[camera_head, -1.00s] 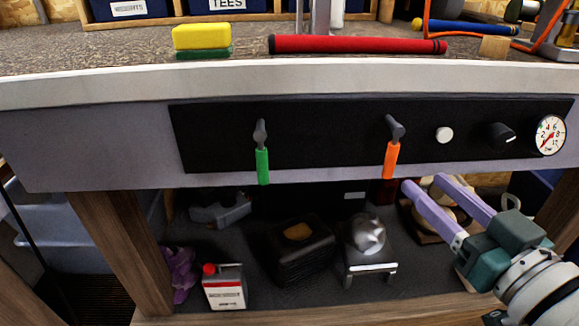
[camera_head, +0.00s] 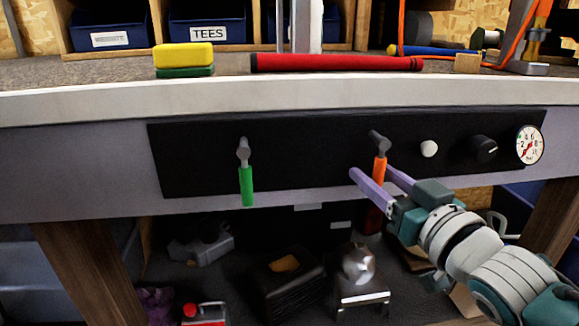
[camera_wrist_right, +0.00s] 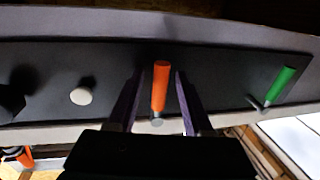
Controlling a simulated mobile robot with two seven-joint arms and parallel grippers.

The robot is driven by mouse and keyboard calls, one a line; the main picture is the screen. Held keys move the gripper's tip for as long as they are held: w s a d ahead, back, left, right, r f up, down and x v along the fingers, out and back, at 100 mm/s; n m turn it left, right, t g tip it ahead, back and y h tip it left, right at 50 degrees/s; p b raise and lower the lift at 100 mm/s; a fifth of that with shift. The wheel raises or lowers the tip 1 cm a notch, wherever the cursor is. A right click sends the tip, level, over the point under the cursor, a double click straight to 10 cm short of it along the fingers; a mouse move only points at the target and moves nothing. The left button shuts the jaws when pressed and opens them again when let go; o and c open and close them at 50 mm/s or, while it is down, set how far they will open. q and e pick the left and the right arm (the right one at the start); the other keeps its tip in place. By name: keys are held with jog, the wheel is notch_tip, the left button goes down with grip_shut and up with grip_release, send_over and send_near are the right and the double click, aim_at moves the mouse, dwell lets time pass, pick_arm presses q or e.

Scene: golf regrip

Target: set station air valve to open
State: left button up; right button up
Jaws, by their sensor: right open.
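The black valve panel (camera_head: 310,165) on the bench front carries two lever valves. One has a green handle (camera_head: 246,186) hanging straight down at the left. The other has an orange handle (camera_head: 380,169), also pointing down, right of the panel's middle. My right gripper (camera_head: 371,171) is open, with its purple fingers at the orange handle. In the right wrist view the orange handle (camera_wrist_right: 160,88) lies between the two spread fingers (camera_wrist_right: 159,78), with a visible gap on each side. The green handle (camera_wrist_right: 281,85) is off to the right there. My left gripper is not in view.
A white button (camera_head: 429,148), a black knob (camera_head: 484,149) and a pressure gauge (camera_head: 530,146) sit right of the orange lever. A red grip (camera_head: 335,63) and a yellow-green block (camera_head: 184,57) lie on the bench top. Several items stand on the shelf below.

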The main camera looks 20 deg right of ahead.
jog(key=shift+c, duration=0.3)
grip_shut()
dwell(1.1)
